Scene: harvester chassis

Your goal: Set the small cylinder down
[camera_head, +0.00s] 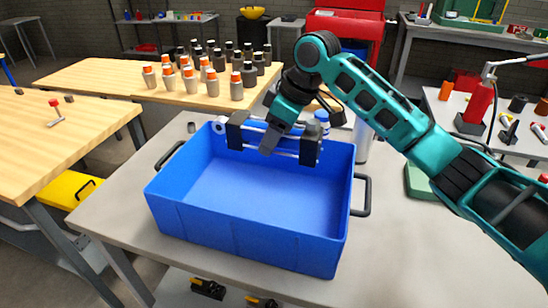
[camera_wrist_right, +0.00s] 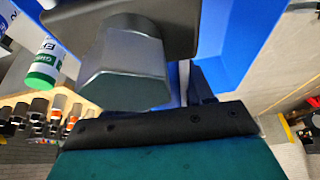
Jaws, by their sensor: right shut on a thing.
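My right gripper (camera_head: 274,142) hangs over the far part of the blue bin (camera_head: 270,195), reached by the teal arm from the right. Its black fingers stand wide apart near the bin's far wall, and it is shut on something. In the right wrist view a large grey faceted, cylinder-like piece (camera_wrist_right: 125,70) fills the middle in front of the gripper. I take it for the small cylinder, though I cannot clearly tell it from gripper parts. In the head view the held thing is mostly hidden. My left gripper is not in view.
A blue-capped bottle (camera_head: 322,118) is behind the bin; a green-capped bottle (camera_wrist_right: 40,65) shows in the wrist view. Several orange-capped bottles (camera_head: 190,80) stand on the wooden table behind.

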